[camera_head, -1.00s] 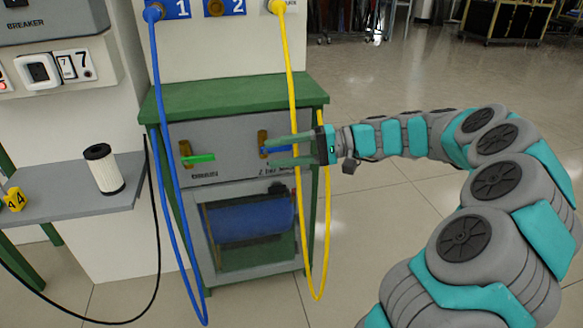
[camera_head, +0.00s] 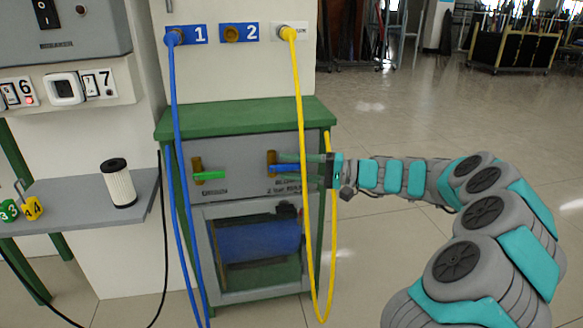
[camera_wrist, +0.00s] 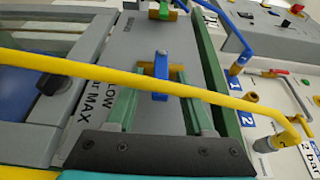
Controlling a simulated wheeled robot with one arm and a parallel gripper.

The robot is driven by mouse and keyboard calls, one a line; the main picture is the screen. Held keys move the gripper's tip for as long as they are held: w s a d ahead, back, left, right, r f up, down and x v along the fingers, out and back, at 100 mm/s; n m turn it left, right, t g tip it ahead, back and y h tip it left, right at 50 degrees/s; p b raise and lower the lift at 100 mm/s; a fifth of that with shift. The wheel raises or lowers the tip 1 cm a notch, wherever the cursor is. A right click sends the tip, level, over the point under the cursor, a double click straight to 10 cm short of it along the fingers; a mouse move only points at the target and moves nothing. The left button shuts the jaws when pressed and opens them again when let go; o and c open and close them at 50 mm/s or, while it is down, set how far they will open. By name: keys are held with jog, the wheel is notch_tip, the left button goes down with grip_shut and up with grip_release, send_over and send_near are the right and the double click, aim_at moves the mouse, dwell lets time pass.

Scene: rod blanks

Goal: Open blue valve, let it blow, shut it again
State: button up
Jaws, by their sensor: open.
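The blue valve handle (camera_head: 284,168) lies roughly level on a brass valve body (camera_head: 271,160) on the grey panel, pointing right. In the wrist view the blue handle (camera_wrist: 161,78) sits between my two greenish fingers, crosswise to the brass body. My gripper (camera_head: 292,168) reaches in from the right, open. In the wrist view my gripper (camera_wrist: 160,98) has a finger on each side of the handle, with gaps visible. The yellow hose (camera_wrist: 130,85) crosses in front of the fingers and handle there. Part of the panel lettering is hidden.
A green valve handle (camera_head: 209,176) is left of the blue one. The yellow hose (camera_head: 303,120) and a blue hose (camera_head: 174,120) hang down before the cabinet. A white filter cylinder (camera_head: 119,184) stands on the left shelf. Open floor lies right.

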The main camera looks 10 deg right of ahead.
jog(key=shift+a, duration=0.15)
grip_shut()
dwell(0.4)
